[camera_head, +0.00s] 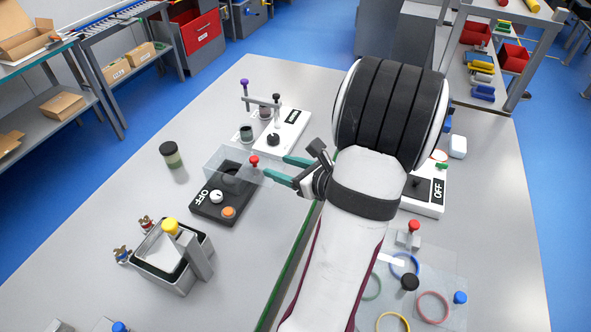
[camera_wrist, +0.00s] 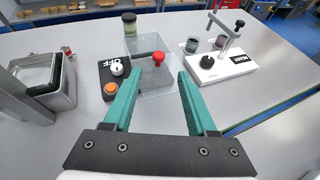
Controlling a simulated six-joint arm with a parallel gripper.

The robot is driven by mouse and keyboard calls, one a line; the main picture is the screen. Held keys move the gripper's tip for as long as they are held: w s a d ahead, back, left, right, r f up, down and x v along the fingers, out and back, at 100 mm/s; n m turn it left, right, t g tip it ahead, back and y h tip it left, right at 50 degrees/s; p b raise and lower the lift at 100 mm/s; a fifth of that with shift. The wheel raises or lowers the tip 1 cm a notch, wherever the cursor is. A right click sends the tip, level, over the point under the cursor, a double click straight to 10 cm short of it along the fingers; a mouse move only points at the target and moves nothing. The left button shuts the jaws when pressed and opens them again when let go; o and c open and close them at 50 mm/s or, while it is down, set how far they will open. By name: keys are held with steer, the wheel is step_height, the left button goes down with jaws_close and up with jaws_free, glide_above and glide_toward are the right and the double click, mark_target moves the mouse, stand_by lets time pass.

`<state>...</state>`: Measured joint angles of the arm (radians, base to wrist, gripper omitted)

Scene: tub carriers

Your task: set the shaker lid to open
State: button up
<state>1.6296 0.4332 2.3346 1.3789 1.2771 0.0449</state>
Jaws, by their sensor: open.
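The shaker is a black base (camera_head: 208,208) marked OFF, with a white knob and an orange button. Its clear lid (camera_head: 222,156) carries a red knob (camera_head: 254,161) and lies over the back part of the base. I cannot tell whether the lid is fully shut. The lid (camera_wrist: 150,85) and red knob (camera_wrist: 158,58) also show in the wrist view. My gripper (camera_head: 277,168) is open and empty, just right of the red knob. In the wrist view the knob appears ahead, between the teal fingertips (camera_wrist: 159,78), apart from both.
A lidded jar (camera_head: 171,155) stands left of the shaker. A white device marked READY (camera_head: 285,135) with a lever stands behind. A grey bin (camera_head: 175,275) with a yellow knob is in front left. Coloured rings (camera_head: 433,307) and another OFF device (camera_head: 425,190) lie right of my arm.

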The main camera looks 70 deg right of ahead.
steer(key=v, duration=0.5)
steer(key=shift+r, duration=0.1)
steer(key=w+a+r+n+g+y, duration=0.2)
steer(key=w+a+r+n+y, duration=0.2)
steer(key=w+a+n, duration=0.5)
steer(key=w+a+r+n+g+y, duration=0.25)
steer(key=w+a+n+y, duration=0.35)
steer(key=a+n, duration=0.45)
steer(key=s+a+f+n+g, duration=0.15)
steer(key=a+n, duration=0.25)
steer(key=a, duration=0.4)
steer(key=s+a+n+g, duration=0.1)
steer(key=a+n+g, duration=0.2)
steer(key=a, duration=0.4)
steer(key=s+a+f+n+g+h, duration=0.1)
steer(key=s+n+g, duration=0.1)
steer(key=s+n, duration=0.2)
steer(key=s+a+f+n+g+h, duration=0.1)
steer(key=s+n, duration=0.3)
steer(key=s, duration=0.5)
steer(key=shift+a+f+g+h, duration=0.4)
steer(key=shift+a+f, duration=0.3)
steer(key=shift+f, duration=0.1)
